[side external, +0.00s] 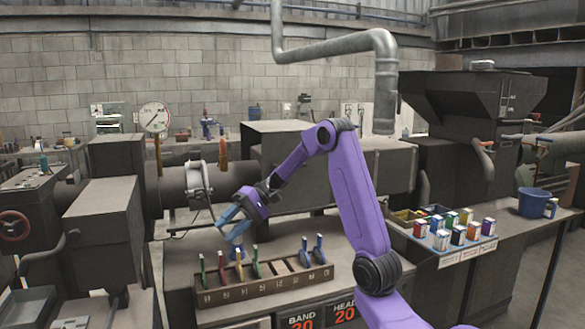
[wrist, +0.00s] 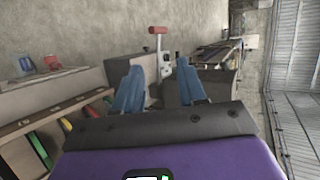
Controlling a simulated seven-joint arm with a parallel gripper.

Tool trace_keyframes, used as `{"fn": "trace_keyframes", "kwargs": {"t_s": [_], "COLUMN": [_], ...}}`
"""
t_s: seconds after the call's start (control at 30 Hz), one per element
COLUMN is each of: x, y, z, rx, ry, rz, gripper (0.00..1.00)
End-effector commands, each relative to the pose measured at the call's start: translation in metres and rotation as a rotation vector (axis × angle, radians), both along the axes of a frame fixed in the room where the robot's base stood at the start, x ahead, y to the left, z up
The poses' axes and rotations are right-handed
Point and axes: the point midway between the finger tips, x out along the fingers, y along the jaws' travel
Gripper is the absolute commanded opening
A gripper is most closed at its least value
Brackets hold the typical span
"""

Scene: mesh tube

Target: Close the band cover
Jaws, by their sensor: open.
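My gripper (side external: 229,230) is open and empty, its blue fingers pointing down-left above the rack, in front of the dark barrel (side external: 176,192). A light grey ring-shaped piece (side external: 198,181), which looks like the band cover, sits around the barrel, up and left of my gripper. I cannot tell how far open it is. In the wrist view both blue fingers (wrist: 160,82) are spread apart. Beyond and between them is a grey upright part (wrist: 167,68) with a red bar handle (wrist: 158,30) on top; I cannot tell whether it belongs to the cover.
A brown slotted rack (side external: 262,284) with several coloured-handled tools stands just below my gripper. A dial gauge (side external: 153,117) stands over the barrel. A grey machine block (side external: 104,230) stands left.

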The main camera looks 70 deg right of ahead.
Motion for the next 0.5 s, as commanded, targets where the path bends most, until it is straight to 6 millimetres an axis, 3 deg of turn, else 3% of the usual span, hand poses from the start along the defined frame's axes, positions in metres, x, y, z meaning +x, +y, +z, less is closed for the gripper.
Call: {"fn": "trace_keyframes", "kwargs": {"t_s": [0.03, 0.17, 0.27, 0.37, 0.5], "x": [0.006, 0.01, 0.001, -0.018, -0.064], "y": [-0.031, -0.107, -0.169, -0.231, -0.314], "z": [0.001, 0.01, 0.015, 0.02, 0.028], "rx": [0.034, 0.109, 0.15, 0.177, 0.185], "ry": [-0.031, -0.132, -0.222, -0.323, -0.475], "rz": [-0.082, -0.271, -0.419, -0.568, -0.771], "gripper": [0.41, 0.41, 0.41, 0.41, 0.41]}}
